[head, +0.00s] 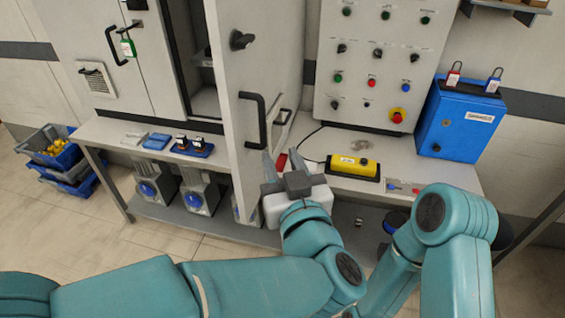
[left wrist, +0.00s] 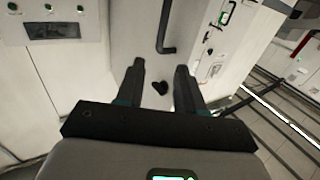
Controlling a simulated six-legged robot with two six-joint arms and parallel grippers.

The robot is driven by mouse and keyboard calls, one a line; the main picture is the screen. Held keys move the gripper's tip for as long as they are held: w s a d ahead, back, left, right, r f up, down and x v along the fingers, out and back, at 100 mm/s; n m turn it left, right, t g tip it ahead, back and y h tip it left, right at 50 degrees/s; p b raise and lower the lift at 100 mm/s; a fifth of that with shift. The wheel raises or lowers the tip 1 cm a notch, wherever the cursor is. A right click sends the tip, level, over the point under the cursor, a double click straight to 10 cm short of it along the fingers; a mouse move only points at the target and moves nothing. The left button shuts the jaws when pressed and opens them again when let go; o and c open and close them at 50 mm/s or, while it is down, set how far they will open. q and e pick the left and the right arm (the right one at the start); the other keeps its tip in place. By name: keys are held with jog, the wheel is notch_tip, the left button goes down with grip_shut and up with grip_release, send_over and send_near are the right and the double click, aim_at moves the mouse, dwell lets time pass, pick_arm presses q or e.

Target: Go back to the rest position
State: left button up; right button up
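My left gripper (head: 283,163) is in front of the open cabinet door (head: 268,60), below its black bar handle (head: 254,116). Its two fingers are apart with nothing between them.
A workbench (head: 225,170) runs below the cabinet and control panel (head: 385,60). On it are a yellow device (head: 355,166) and a blue tray (head: 191,149). A blue lockout box (head: 455,125) stands at right. Blue crates (head: 62,160) sit on the floor at left.

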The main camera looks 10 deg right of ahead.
pick_arm(q)
jog(key=shift+a, duration=0.1)
jog(key=w+a+f+n+g+y, duration=0.25)
jog(key=w+a+f+y, duration=0.4)
jog(key=a+f, duration=0.65)
jog(key=a+f+m+g+h, duration=0.2)
jog(key=a+f+g+h, duration=0.15)
jog(key=a+f, duration=1.05)
jog(key=s+d+f+g+h, duration=0.1)
jog(key=s+f+g+h, duration=0.2)
jog(key=s+f, duration=0.45)
jog(key=s+d+f+g+h, duration=0.1)
jog(key=s+f+g+h, duration=0.3)
jog(key=f, duration=0.7)
jog(key=s+d+g+h, duration=0.1)
jog(key=s+d+g, duration=0.1)
jog(key=s, duration=0.4)
jog(key=s+d+f+g+h, duration=0.1)
jog(key=s+d+g, duration=0.1)
jog(key=s+d, duration=0.3)
jog(key=shift+s+d, duration=0.25)
jog(key=shift+s, duration=0.85)
